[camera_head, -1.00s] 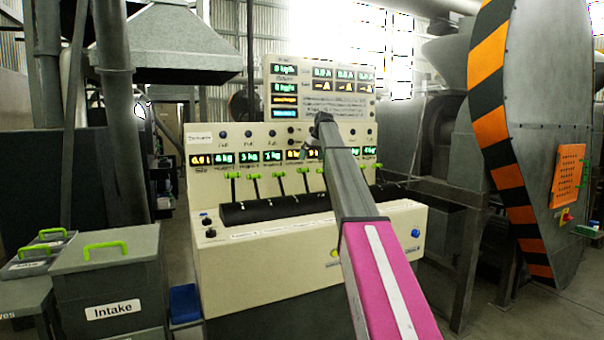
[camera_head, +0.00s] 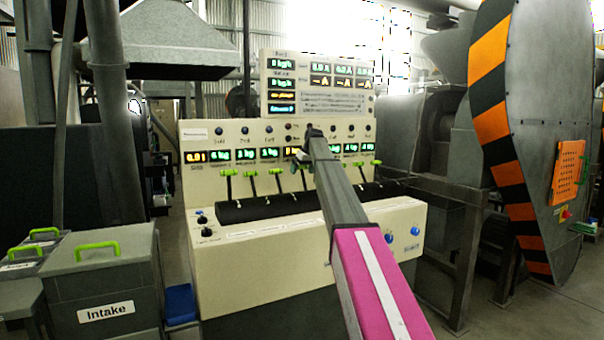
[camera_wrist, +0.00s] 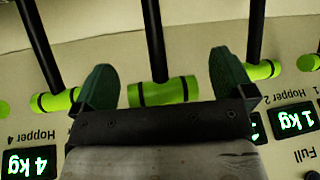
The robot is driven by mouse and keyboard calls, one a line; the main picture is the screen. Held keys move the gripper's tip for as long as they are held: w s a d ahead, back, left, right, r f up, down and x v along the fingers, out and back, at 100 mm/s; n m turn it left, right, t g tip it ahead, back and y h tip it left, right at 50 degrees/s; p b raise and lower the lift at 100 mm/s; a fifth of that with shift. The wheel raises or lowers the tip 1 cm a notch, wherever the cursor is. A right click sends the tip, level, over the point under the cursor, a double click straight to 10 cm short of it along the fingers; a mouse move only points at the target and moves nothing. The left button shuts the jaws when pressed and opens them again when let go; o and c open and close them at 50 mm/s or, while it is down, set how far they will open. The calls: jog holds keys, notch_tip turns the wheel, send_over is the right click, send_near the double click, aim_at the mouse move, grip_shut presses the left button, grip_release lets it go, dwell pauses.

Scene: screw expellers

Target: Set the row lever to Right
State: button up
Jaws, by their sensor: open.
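A row of levers with green handles (camera_head: 252,176) stands along the front of the cream control panel (camera_head: 300,240). I cannot tell which one is the row lever. In the wrist view, my gripper (camera_wrist: 165,82) is open, its two dark green fingers on either side of one green lever handle (camera_wrist: 163,91). The handle has dark bands and sits between the fingers with gaps on both sides. Neighbouring handles (camera_wrist: 56,101) and (camera_wrist: 263,70) lie outside the fingers.
Lit displays (camera_head: 268,154) run above the levers, and a black roller-like bar (camera_head: 260,206) lies below them. A grey Intake bin (camera_head: 103,275) stands at left with a blue box (camera_head: 181,304) beside it. A striped machine (camera_head: 495,125) stands at right.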

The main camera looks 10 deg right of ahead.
jog(key=shift+w+a+f, duration=0.15)
jog(key=shift+f, duration=0.4)
jog(key=c, duration=0.9)
jog(key=shift+s+d+r+t, duration=0.1)
jog(key=shift+s+r+t, duration=0.1)
jog(key=shift+s, duration=0.15)
jog(key=shift+s+d+r+t, duration=0.1)
jog(key=shift+s+t, duration=0.1)
jog(key=shift+s, duration=0.15)
jog(key=shift+c, duration=0.2)
jog(key=s+d+t+y, duration=0.3)
jog(key=s+t, duration=0.4)
jog(key=s, duration=0.6)
jog(key=shift+s+d+f+n+t, duration=0.3)
jog(key=shift+d+f+n+t, duration=0.1)
jog(key=shift+d, duration=0.3)
jog(key=o, duration=0.9)
